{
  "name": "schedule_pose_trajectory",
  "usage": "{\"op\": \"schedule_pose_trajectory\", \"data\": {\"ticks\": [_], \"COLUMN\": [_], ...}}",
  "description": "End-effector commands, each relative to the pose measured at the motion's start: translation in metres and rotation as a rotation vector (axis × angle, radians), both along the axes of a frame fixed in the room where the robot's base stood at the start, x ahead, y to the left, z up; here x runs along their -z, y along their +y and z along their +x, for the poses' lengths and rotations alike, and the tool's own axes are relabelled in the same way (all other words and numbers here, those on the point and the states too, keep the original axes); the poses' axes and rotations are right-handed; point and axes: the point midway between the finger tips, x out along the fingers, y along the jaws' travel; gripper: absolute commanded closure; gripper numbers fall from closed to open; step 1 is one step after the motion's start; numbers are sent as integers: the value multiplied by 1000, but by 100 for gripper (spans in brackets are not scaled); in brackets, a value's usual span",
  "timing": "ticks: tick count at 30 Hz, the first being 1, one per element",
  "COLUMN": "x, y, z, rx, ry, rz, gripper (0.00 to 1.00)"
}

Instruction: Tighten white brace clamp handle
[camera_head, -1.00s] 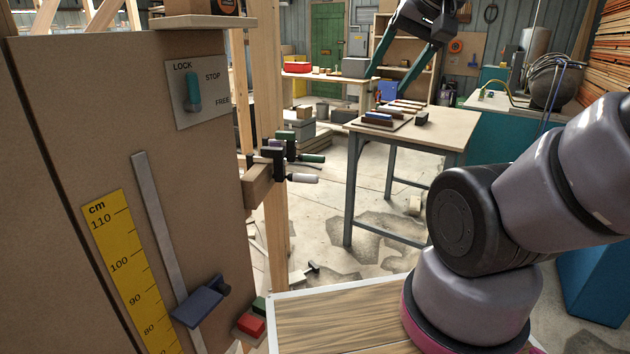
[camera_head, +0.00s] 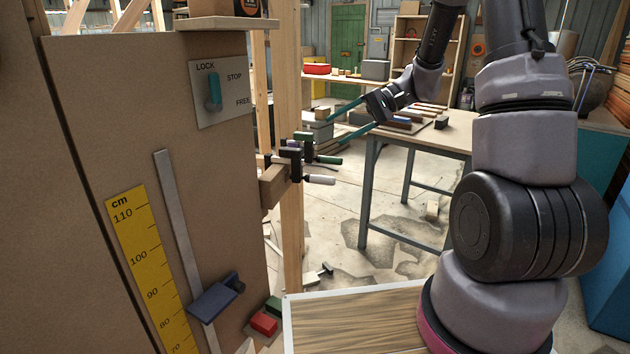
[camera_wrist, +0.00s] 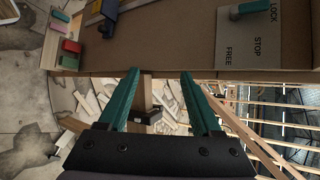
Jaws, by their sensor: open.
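The white clamp handle (camera_head: 320,180) sticks out to the right from a dark clamp (camera_head: 295,164) on a wooden block (camera_head: 272,187) beside the brown panel. A green-handled clamp (camera_head: 328,159) sits just behind it. My gripper (camera_head: 335,130) is open and empty, with its teal fingers pointing left, above the white handle in the head picture and apart from it. In the wrist view my gripper (camera_wrist: 159,72) has the wooden block (camera_wrist: 146,92) showing between its fingers, with dark clamp parts (camera_wrist: 150,116) near it. The white handle cannot be made out there.
The brown panel (camera_head: 120,100) fills the left, with a teal lever (camera_head: 214,92), a blue slider (camera_head: 216,297) and a red block (camera_head: 263,323). A wooden post (camera_head: 290,230) stands behind the clamps. A worktable (camera_head: 455,135) with tools stands behind my arm. Open floor lies between.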

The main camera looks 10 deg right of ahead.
Motion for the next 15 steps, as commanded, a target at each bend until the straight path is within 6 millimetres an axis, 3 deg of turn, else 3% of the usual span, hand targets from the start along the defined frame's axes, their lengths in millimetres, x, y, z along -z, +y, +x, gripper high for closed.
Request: {"op": "schedule_pose_trajectory", "data": {"ticks": [1, 9, 15], "x": [19, 109, 180], "y": [-2, -19, -40], "z": [14, 79, 109], "rx": [21, 183, 338], "ry": [17, -7, -60], "rz": [53, 314, 429], "gripper": [34, 34, 34]}}
